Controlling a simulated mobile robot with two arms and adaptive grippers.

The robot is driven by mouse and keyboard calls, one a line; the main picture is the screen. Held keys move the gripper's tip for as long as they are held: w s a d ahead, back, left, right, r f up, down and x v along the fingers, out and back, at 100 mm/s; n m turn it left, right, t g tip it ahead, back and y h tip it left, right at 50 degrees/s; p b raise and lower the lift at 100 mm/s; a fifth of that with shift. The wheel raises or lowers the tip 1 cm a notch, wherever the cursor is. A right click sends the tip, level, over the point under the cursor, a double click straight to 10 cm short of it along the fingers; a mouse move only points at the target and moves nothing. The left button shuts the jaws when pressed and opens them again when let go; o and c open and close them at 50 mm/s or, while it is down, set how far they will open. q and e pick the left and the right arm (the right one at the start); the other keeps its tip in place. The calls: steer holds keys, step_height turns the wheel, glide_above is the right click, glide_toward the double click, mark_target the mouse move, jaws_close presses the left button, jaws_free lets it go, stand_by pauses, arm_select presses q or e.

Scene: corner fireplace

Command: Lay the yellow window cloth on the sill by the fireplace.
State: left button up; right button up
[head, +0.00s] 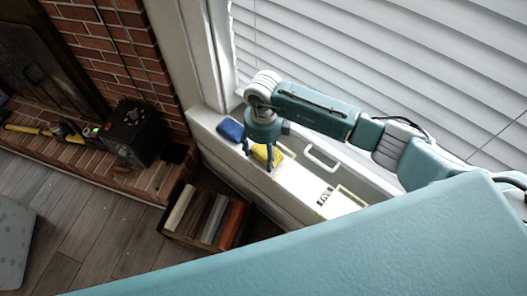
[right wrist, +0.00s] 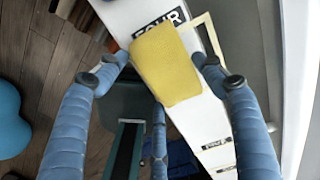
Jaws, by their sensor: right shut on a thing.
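The yellow window cloth (head: 264,154) is between the fingers of my right gripper (head: 259,163), over the white sill (head: 297,188) below the window. In the right wrist view the cloth (right wrist: 166,64) is a flat yellow piece, and my right gripper (right wrist: 161,60) is shut on it. It covers part of a black printed label and a pale outlined frame on the sill (right wrist: 205,115). I cannot tell whether the cloth touches the sill. My left gripper is not in view.
A blue cloth (head: 230,130) lies on the sill to the left. A white handle (head: 322,158) and a pale frame (head: 351,196) are to the right. A crate of blocks (head: 205,217) stands on the floor below. A black box (head: 133,131) sits on the brick hearth.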

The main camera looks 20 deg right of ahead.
steer(key=shift+f+b, duration=0.6)
steer(key=shift+f, duration=0.1)
stand_by(0.4)
